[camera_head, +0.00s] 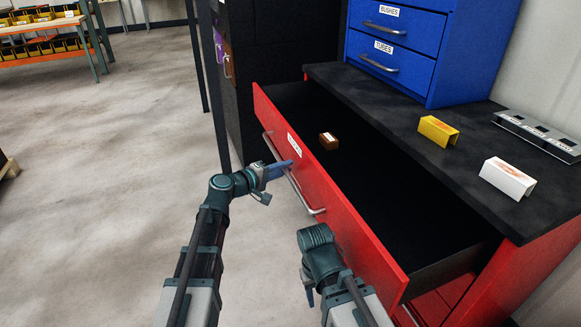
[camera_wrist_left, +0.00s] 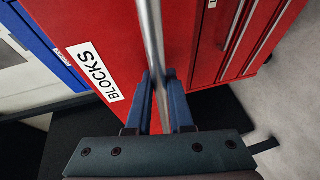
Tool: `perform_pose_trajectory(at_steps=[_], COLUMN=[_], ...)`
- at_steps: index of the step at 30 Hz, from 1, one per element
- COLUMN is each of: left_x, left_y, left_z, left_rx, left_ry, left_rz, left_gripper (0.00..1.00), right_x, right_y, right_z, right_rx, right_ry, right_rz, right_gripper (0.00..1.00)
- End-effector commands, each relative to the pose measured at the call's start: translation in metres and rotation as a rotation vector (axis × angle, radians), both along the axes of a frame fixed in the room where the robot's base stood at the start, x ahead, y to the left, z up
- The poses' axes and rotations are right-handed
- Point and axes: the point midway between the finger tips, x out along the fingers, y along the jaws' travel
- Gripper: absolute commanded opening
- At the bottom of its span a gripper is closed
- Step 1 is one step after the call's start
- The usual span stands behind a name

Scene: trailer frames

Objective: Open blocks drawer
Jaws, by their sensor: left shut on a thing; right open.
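The red blocks drawer (camera_head: 345,205) is pulled well out of the red cabinet (camera_head: 520,285), and its black inside shows. A small brown block (camera_head: 329,141) lies in it. Its front carries a white label reading BLOCKS (camera_wrist_left: 95,72) and a long metal handle (camera_head: 309,203). My left gripper (camera_head: 281,169) is at the drawer front, shut on the handle, whose bar runs between the blue fingers (camera_wrist_left: 159,103) in the left wrist view. My right gripper (camera_head: 309,291) is low in front of the drawer, open, mostly hidden behind its own wrist.
A yellow block (camera_head: 438,131) and a white block (camera_head: 507,178) sit on the black worktop (camera_head: 405,103), near a grey slotted rack (camera_head: 541,135). A blue drawer unit (camera_head: 432,52) stands at the back. Floor at left (camera_head: 100,150) is clear; shelves with yellow bins (camera_head: 45,45) stand far left.

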Motion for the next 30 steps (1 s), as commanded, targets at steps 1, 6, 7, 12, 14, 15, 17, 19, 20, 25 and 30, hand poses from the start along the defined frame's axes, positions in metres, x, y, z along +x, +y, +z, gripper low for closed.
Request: perform_pose_trajectory(at_steps=[1,6,7,12,14,15,17,19,20,25,30], left_x=[-0.0021,-0.0042,-0.0043,-0.0044,-0.0045,-0.0044,-0.0044,-0.0044,-0.0044,-0.0043,-0.0052], left_y=[0.0033,0.0093,0.0097,0.0105,0.0104,0.0104,0.0103,0.0103,0.0102,0.0101,0.0108], left_z=[-0.0004,-0.0003,-0.0003,-0.0003,-0.0003,-0.0003,-0.0003,-0.0003,-0.0003,-0.0002,0.0003], left_rx=[0.001,0.001,0.001,0.001,0.001,0.001,0.001,0.001,0.001,0.001,0.000], left_ry=[0.000,0.000,0.000,0.000,0.000,0.000,0.000,0.000,0.000,0.001,0.000], left_rz=[0.000,0.000,0.000,0.000,0.000,0.000,0.000,0.000,0.000,0.000,0.000], left_gripper=[0.00,0.00,0.00,0.00,0.00,0.00,0.00,0.22,0.27,0.32,0.32], right_x=[0.0000,0.0000,0.0000,0.0000,0.0000,0.0000,0.0000,0.0000,0.0000,0.0000,0.0000], right_y=[-0.0001,-0.0001,-0.0001,0.0000,0.0000,0.0000,0.0000,0.0000,0.0000,0.0000,0.0000], right_z=[-0.0001,-0.0001,-0.0001,-0.0001,-0.0001,-0.0001,-0.0001,-0.0001,-0.0001,-0.0001,0.0003], right_rx=[0.000,0.000,0.000,0.000,0.000,0.000,0.000,0.000,0.000,0.000,0.000], right_ry=[0.000,0.000,0.000,0.000,0.000,0.000,0.000,0.000,0.000,0.000,0.000], right_rz=[0.000,0.000,0.000,0.000,0.000,0.000,0.000,0.000,0.000,0.000,0.000], right_gripper=[0.50,0.50,0.50,0.50,0.50,0.50,0.50,0.50,0.50,0.50,0.50])
